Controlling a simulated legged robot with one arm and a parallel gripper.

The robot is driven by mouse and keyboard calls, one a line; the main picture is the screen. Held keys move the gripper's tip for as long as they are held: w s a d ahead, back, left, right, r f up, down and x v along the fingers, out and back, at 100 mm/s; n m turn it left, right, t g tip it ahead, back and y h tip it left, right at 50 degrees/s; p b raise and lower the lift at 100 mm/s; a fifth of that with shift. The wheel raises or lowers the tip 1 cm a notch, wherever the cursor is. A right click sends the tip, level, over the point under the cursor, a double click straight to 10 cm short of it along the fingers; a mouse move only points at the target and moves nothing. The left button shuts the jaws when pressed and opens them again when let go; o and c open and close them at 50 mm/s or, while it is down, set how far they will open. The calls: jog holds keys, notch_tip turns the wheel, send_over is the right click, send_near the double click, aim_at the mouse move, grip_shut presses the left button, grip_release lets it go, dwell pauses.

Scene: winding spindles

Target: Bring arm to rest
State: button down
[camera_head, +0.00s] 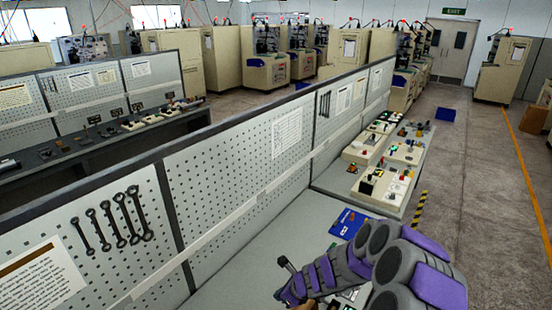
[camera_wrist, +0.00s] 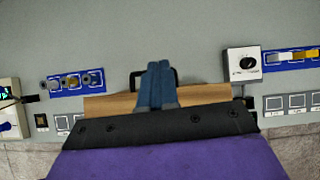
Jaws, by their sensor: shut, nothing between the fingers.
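My gripper (camera_wrist: 158,68) is in the wrist view with its two blue fingers pressed together and nothing between them. It points over the grey bench top (camera_wrist: 200,35). A wooden piece (camera_wrist: 100,104) and a black handle-like loop (camera_wrist: 134,80) show behind the fingers; I cannot tell whether they touch. In the head view, my purple and grey arm reaches low over the near bench (camera_head: 258,245). The fingers cannot be made out there.
A white box with a black knob (camera_wrist: 243,62) stands right of my gripper, beside a blue holder (camera_wrist: 292,58). Another blue holder (camera_wrist: 72,84) lies left. A pegboard (camera_head: 225,160) with wrenches (camera_head: 130,216) runs along the bench. The aisle (camera_head: 475,190) at right is open.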

jog(key=s+a+r+n+g+y+b, duration=0.1)
jog(key=s+a+r+n+y+b, duration=0.1)
jog(key=s+a+r+n+b, duration=0.4)
jog(key=s+n+g+b, duration=0.2)
jog(key=s+n+b, duration=0.5)
jog(key=s+n, duration=0.2)
jog(key=s+d+f+n+g+h+b, duration=0.1)
jog(key=s+d+f+n+h+b, duration=0.1)
jog(key=s+d, duration=0.4)
jog(key=s+d+f+n+g+h+b, duration=0.1)
jog(key=s+d+f+n+h+b, duration=0.2)
jog(key=s+b, duration=0.4)
jog(key=s+d+f+n+h+b, duration=0.2)
jog(key=s+d+f+n+b, duration=0.1)
jog(key=s+d, duration=0.5)
jog(key=s+n+b, duration=0.1)
jog(key=s, duration=0.2)
jog(key=shift+d+n+g+h+b, duration=0.3)
jog(key=shift+d+g+h, duration=0.05)
jog(key=shift+g+h, duration=0.05)
